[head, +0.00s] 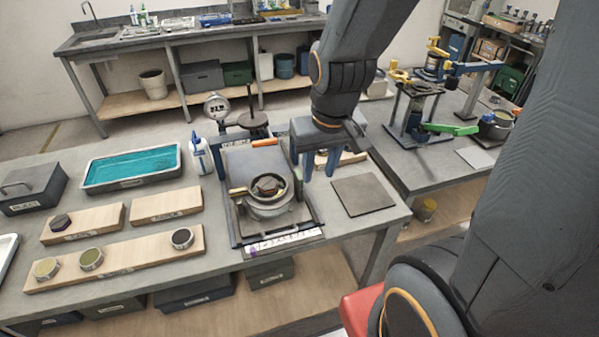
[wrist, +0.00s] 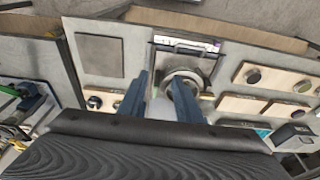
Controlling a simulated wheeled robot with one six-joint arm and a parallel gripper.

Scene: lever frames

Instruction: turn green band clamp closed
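A green lever (head: 450,129) lies nearly level on the right-hand table, beside a round dark pot (head: 496,126). I take it for the green band clamp's handle; the band itself is too small to make out. A green part also shows at the far left of the wrist view (wrist: 30,102). My gripper (head: 314,172) hangs over the near table, well left of the green lever. Its two blue fingers are apart with nothing visibly held between them, as the wrist view also shows (wrist: 161,80).
A round metal fixture (head: 267,205) on a dark plate stands left of my gripper. A dark flat square (head: 363,196) lies to its right. Blue and yellow lever fixtures (head: 474,68) stand behind the green lever.

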